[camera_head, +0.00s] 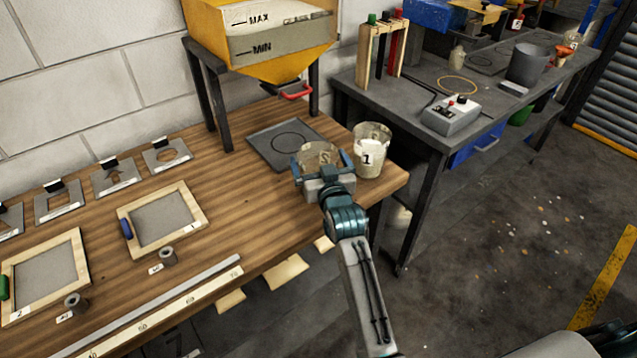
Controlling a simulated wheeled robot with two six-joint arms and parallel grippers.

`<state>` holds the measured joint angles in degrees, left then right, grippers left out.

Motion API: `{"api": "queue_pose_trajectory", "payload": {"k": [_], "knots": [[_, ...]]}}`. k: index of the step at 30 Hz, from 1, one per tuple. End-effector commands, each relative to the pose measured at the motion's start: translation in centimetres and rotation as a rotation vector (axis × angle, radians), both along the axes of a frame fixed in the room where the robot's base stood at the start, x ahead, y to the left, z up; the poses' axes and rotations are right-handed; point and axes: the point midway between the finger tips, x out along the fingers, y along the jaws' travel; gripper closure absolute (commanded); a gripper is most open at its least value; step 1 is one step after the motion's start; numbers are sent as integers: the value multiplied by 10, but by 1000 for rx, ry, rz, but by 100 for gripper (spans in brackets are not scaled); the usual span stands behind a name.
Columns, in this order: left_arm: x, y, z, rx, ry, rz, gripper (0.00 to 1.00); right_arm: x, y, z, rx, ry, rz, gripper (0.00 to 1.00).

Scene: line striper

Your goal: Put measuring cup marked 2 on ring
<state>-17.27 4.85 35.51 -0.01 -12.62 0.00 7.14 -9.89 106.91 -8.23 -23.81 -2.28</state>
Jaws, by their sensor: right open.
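A clear measuring cup (318,153) stands on the wooden bench, with a faint mark on its side that I cannot read clearly. My right gripper (321,167) is open, with one finger on each side of this cup; I cannot tell whether they touch it. The gripper hides the cup's lower part. A dark plate (266,148) with a ring outline (290,143) lies just behind and left of the cup. The ring looks empty. A second cup marked 1 (371,160) stands right beside the gripper's right finger. My left gripper is not in view.
A yellow hopper (208,40) with a red handle (295,91) stands above the plate on dark legs. Framed screens (187,195), stencil plates (115,177) and a long ruler (215,283) occupy the bench's left. A grey table (405,105) stands behind right.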

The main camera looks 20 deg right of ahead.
Motion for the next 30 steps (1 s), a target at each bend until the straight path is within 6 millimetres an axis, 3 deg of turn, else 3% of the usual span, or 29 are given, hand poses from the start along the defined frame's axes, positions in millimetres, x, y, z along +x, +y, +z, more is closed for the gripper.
{"api": "queue_pose_trajectory", "payload": {"k": [4,11,18,20,30], "knots": [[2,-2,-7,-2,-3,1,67,11,-1,0,0,-1,0,0],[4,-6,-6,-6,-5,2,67,11,-1,1,0,0,0,0],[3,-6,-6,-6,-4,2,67,11,-1,1,0,0,0,45],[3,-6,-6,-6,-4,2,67,11,-1,1,0,0,0,52],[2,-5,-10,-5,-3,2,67,12,-1,7,0,-1,0,52]]}}
